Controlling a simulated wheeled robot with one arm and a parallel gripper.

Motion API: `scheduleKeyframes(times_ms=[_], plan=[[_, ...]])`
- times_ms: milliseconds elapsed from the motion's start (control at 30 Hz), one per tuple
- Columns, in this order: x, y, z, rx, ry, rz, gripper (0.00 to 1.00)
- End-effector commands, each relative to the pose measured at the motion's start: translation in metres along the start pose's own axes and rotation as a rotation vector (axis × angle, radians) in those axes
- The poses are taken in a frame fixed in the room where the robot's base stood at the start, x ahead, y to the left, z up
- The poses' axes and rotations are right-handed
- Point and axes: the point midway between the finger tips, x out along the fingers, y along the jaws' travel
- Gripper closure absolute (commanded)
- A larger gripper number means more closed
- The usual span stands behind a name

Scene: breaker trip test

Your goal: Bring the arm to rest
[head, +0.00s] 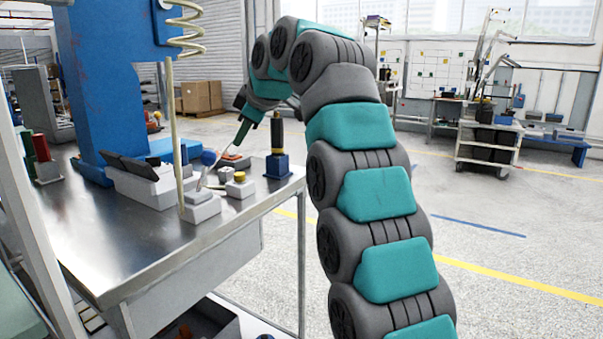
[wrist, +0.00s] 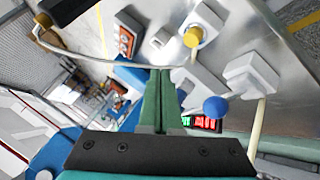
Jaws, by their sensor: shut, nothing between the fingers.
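My arm arches up over the right side of the metal bench in the head view and bends down to the left. My gripper (head: 237,143) is above the bench's far right part, pointing down and left. In the wrist view its long green fingers (wrist: 161,74) lie together, shut, with nothing between them.
The metal bench (head: 112,262) carries a blue machine frame (head: 105,85) at left and a blue block with a dark cylinder (head: 277,160) near the right edge. A coiled cable (head: 185,28) hangs above. A blue ball-shaped knob (wrist: 215,107) is right of the fingers. Open floor lies right.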

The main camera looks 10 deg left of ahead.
Motion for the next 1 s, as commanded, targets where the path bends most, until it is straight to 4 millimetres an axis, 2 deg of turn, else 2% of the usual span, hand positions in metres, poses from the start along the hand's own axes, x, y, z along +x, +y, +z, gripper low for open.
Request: scheduleKeyframes(times_ms=[167, 267, 467, 633, 767, 1000], plan=[[-0.01, -0.004, 0.029, 0.101, -0.051, -0.023, 1.0], [-0.017, -0.012, 0.058, 0.202, -0.104, -0.042, 1.0], [-0.034, -0.043, 0.122, 0.414, -0.223, -0.081, 1.0], [-0.052, -0.08, 0.175, 0.589, -0.322, -0.097, 1.0], [-0.066, -0.119, 0.216, 0.722, -0.405, -0.111, 1.0], [-0.095, -0.202, 0.285, 0.959, -0.558, -0.117, 1.0]])
